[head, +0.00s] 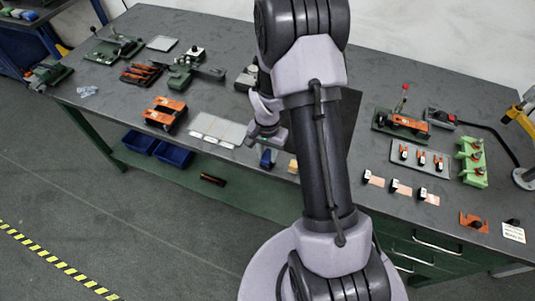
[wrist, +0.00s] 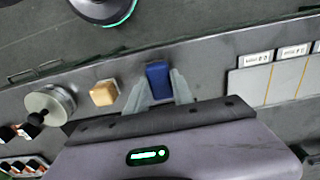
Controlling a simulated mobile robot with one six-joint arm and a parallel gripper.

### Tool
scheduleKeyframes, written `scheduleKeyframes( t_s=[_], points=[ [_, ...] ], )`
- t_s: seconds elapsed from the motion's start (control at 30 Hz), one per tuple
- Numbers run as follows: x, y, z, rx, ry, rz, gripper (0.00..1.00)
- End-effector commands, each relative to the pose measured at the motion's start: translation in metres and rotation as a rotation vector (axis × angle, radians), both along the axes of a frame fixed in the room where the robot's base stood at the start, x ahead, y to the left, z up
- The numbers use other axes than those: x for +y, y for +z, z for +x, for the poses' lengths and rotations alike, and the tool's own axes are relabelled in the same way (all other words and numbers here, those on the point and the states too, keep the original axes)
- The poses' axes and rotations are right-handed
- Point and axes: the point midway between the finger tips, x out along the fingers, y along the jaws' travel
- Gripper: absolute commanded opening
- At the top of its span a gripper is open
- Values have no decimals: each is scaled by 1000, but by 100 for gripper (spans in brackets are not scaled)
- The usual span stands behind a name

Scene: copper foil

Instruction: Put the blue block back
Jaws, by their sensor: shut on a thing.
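The blue block (wrist: 158,76) stands between the two fingers of my gripper (wrist: 159,90) in the wrist view, and the fingers are shut on it. In the head view the blue block (head: 266,157) shows small and dark below my gripper (head: 268,143), near the front edge of the workbench (head: 225,82). My arm covers part of this area. I cannot tell whether the block touches the bench top or hangs just above it.
A tan block (wrist: 104,93) lies just left of the blue block in the wrist view. A round metal piece (wrist: 50,105) is farther left. A pale sectioned plate (wrist: 275,85) with labels lies to the right. An orange-and-black tool (head: 165,113) sits left of the plate in the head view.

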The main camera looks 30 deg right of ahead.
Motion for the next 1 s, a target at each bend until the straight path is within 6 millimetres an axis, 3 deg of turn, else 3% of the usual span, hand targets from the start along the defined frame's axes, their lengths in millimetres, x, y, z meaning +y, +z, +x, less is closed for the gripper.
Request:
scheduleKeyframes(
  t_s=[0.07, 0.1, 0.2, 0.57, 0.9, 1.0],
  points=[
    [0, -4, 0, 0, 0, 0, 0],
    [0, -4, 0, 0, 0, 0, 30],
    [0, -3, 0, 0, 0, 0, 50],
    [0, 5, 0, -1, 0, -1, 50],
    [0, 96, 1, -3, -1, -1, 50],
    [0, 112, 0, -3, 0, 0, 50]
  ],
)
